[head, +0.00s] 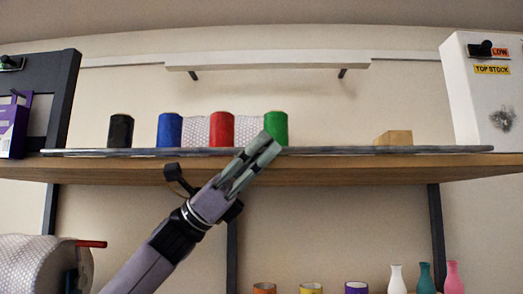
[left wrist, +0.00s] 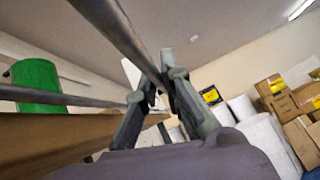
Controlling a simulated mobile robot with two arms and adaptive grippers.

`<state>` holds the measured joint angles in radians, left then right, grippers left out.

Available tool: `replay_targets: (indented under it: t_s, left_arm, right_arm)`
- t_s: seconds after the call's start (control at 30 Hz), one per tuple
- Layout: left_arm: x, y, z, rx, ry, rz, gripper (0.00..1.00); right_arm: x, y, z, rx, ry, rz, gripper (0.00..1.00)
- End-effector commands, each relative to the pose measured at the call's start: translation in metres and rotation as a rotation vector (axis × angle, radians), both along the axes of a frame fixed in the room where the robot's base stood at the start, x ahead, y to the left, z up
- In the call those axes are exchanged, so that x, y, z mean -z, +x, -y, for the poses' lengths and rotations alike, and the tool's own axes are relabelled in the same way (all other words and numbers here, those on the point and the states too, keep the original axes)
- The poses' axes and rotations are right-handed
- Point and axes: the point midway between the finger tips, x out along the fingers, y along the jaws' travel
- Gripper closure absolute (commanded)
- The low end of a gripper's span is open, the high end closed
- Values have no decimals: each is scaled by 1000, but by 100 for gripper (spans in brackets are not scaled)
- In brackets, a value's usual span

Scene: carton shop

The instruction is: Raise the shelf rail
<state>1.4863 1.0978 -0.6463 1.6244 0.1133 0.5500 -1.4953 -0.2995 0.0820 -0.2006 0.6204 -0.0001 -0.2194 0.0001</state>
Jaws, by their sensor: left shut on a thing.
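The shelf rail (head: 340,151) is a long grey bar along the front edge of the wooden shelf (head: 330,171), low at the foot of the things on it. My left gripper (head: 270,146) reaches up from below and is shut on the rail in front of the green cylinder (head: 276,127). In the left wrist view, a grey bar of the rail (left wrist: 122,32) runs from the top edge down between the fingers (left wrist: 158,85). Another grey bar (left wrist: 60,98) crosses in front of the green cylinder (left wrist: 36,84). The fingers hide the gripped spot. My right gripper is out of view.
Black (head: 121,131), blue (head: 169,129) and red (head: 221,129) cylinders and a wooden block (head: 393,138) stand behind the rail. A white box (head: 485,105) labelled "LOW" and "TOP STOCK" is at right. Bottles (head: 426,278) and cylinders stand below. The wall above is mostly clear.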

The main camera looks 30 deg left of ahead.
Motion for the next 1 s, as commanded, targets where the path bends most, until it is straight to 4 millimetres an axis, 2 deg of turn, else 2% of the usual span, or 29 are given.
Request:
replay_targets:
  t_s: [0.37,0.67,0.87,1.0]
  left_arm:
    - [-1,0,-1,-3,-6,-7,100]
    - [-10,-1,-1,-4,-71,-111,100]
    - [-23,0,-1,-5,-155,-252,100]
    - [-34,2,-2,-7,-223,-367,100]
  right_arm:
    - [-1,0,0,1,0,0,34]
    - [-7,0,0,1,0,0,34]
    - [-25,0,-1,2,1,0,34]
    - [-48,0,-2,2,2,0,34]
